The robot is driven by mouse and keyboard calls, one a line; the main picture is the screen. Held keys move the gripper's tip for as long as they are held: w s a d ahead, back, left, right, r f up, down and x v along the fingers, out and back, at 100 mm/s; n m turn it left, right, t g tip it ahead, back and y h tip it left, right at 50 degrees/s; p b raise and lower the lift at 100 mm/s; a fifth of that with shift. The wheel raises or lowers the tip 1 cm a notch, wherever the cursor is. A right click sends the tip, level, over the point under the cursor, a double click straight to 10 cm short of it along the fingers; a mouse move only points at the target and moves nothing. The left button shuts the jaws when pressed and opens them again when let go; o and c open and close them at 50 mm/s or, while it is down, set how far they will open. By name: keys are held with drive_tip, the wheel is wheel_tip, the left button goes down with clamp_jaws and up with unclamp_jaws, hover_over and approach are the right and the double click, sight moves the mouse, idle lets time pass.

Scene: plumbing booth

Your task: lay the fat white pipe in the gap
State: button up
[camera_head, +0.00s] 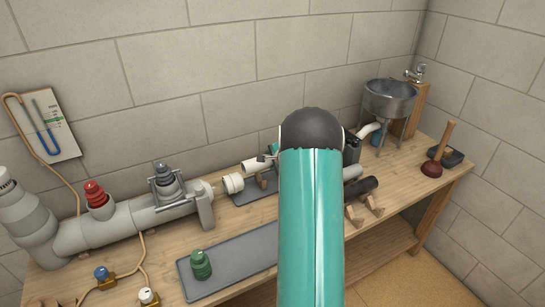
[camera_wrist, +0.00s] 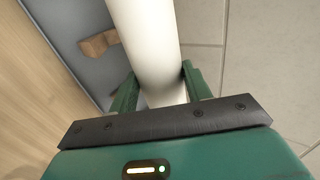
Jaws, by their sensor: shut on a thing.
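In the wrist view, my gripper (camera_wrist: 160,84) is shut on the fat white pipe (camera_wrist: 148,38), with a green finger on each side of it. The pipe runs from between the fingers up out of the picture, above a grey mat. In the head view, my teal arm hides most of the gripper. A white pipe piece (camera_head: 252,165) shows just left of the arm; I cannot tell if it is the held pipe. A grey pipe line (camera_head: 130,215) ends at a flange (camera_head: 205,205), with a white collar (camera_head: 232,183) just beyond. The gap's far side is hidden.
A wooden block (camera_wrist: 97,43) lies on the mat by the pipe. The wall is close behind.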

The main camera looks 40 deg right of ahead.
drive_tip(key=shift+f, duration=2.3)
drive_tip(key=o, duration=1.1)
drive_tip(key=shift+s, duration=0.1)
drive_tip(key=v, duration=1.3)
drive_tip(key=shift+s+r, duration=0.2)
drive_tip(key=shift+r, duration=0.1)
